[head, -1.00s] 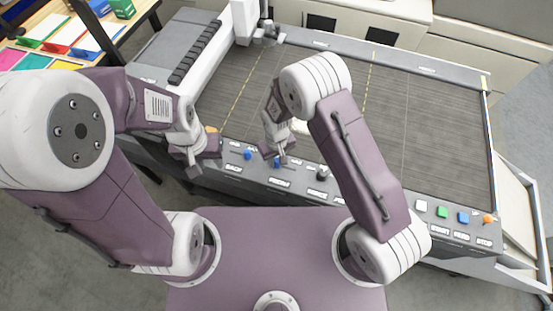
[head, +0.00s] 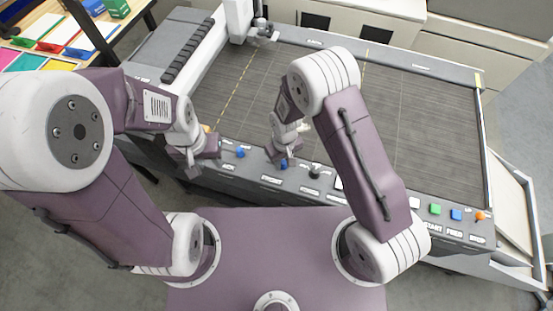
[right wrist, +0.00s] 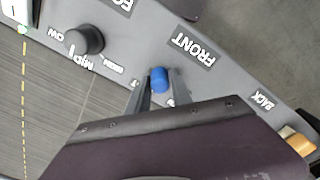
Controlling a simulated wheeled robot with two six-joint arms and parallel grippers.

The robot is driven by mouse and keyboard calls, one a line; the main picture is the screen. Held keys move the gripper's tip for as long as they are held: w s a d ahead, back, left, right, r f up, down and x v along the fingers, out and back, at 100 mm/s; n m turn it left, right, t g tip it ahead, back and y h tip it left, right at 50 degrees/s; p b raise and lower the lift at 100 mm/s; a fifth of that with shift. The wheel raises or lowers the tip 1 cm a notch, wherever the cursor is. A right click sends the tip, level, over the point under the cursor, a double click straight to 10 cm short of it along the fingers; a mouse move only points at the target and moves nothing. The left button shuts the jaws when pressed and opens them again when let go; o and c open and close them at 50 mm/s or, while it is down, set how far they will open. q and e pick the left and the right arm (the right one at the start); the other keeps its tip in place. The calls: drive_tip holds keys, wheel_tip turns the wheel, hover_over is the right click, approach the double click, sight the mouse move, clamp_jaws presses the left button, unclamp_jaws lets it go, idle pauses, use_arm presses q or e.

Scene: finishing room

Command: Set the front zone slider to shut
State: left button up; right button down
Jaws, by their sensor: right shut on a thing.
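The front zone slider is a blue knob (head: 284,165) on the grey control panel (head: 340,196), above the FRONT label. In the right wrist view the blue knob (right wrist: 159,79) sits between the fingertips, with the FRONT label (right wrist: 190,48) beside it. My right gripper (head: 282,160) is shut on the knob; it also shows in the right wrist view (right wrist: 156,92). The slot and its end markings are mostly hidden by the gripper. My left gripper (head: 192,171) hangs by the panel's left end, apart from the knobs; its jaws are too small to read.
A second blue slider (head: 240,153) stands to the left, near the BACK label (right wrist: 262,102). A black rotary knob (right wrist: 85,39) is on the other side. Green (head: 435,209), blue (head: 456,214) and orange (head: 480,216) buttons sit at the right. The dark bed (head: 430,130) lies behind.

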sight(287, 168)
drive_tip(key=shift+s+d+r, duration=0.1)
drive_tip(key=shift+s+d, duration=0.1)
drive_tip(key=shift+d, duration=0.45)
drive_tip(key=shift+s, duration=0.15)
drive_tip(key=shift+a, duration=0.2)
drive_tip(key=c, duration=1.5)
unclamp_jaws()
drive_tip(key=shift+d, duration=0.1)
drive_tip(key=o, duration=0.4)
drive_tip(key=shift+d, duration=0.15)
drive_tip(key=shift+c, duration=0.2)
drive_tip(key=shift+d, duration=0.15)
drive_tip(key=shift+a+r, duration=0.1)
drive_tip(key=shift+a, duration=0.15)
drive_tip(key=shift+r, duration=0.35)
use_arm(q)
drive_tip(key=shift+s+d+f+b, duration=0.1)
drive_tip(key=shift+d+f+b, duration=0.05)
drive_tip(key=shift+f+b, duration=0.35)
drive_tip(key=shift+s+d+f+b, duration=0.1)
drive_tip(key=shift+d+f+b, duration=0.05)
drive_tip(key=shift+f+b, duration=0.35)
use_arm(e)
wheel_tip(287, 168, up, 8)
drive_tip(key=shift+d, duration=0.15)
